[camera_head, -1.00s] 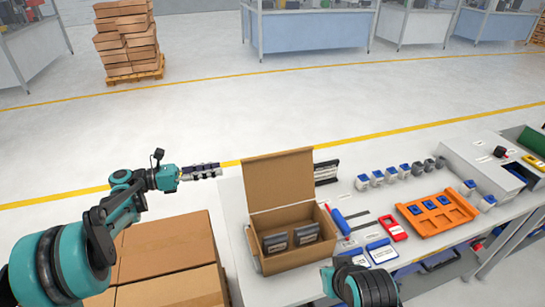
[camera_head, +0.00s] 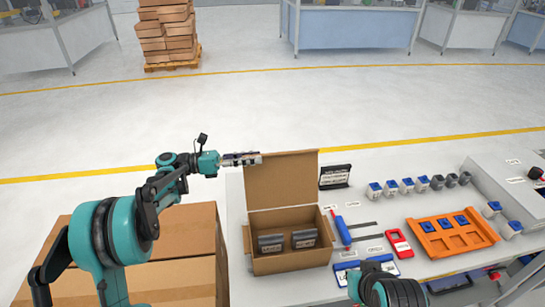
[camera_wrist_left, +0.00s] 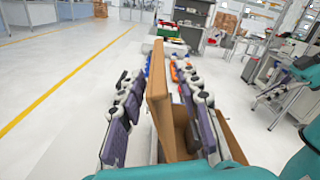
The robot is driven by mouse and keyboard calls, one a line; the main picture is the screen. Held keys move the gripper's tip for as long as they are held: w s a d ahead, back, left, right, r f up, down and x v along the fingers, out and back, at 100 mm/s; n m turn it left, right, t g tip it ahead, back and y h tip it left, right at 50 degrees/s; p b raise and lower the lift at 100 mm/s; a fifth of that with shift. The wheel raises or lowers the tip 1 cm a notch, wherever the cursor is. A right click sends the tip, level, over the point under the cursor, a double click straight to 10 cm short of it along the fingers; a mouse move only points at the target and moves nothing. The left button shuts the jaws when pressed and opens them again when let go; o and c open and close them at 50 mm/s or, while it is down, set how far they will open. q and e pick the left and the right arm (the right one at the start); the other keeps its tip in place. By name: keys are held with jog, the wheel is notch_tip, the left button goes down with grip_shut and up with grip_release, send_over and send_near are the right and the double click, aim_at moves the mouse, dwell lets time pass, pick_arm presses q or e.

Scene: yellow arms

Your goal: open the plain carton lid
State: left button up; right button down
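The plain brown carton (camera_head: 290,262) stands on the table with its lid (camera_head: 285,183) raised about upright at the back. Two dark packs (camera_head: 271,244) sit inside. My left gripper (camera_head: 243,159) is at the lid's upper left corner. In the left wrist view, the open fingers of the left gripper (camera_wrist_left: 160,110) lie on either side of the lid (camera_wrist_left: 158,90), with gaps visible. I cannot tell whether either finger touches it. My right arm shows at the bottom edge of the head view, but its gripper is out of view.
To the carton's right lie a blue-handled tool (camera_head: 343,230), a red device (camera_head: 398,242) and an orange tray (camera_head: 450,236). Several small blue-topped parts and a black sign (camera_head: 335,177) stand behind. Large closed cartons (camera_head: 180,240) stand left of the table.

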aim_at(269, 154)
pick_arm(q)
jog(key=shift+w+d+b, duration=0.15)
jog(key=shift+w+d, duration=0.05)
jog(key=shift+d, duration=0.7)
jog(key=shift+w+d+b, duration=0.15)
jog(key=shift+d, duration=0.8)
jog(key=shift+w+d+b, duration=0.15)
jog(key=shift+w+d, duration=0.05)
jog(key=shift+d, duration=0.7)
grip_shut()
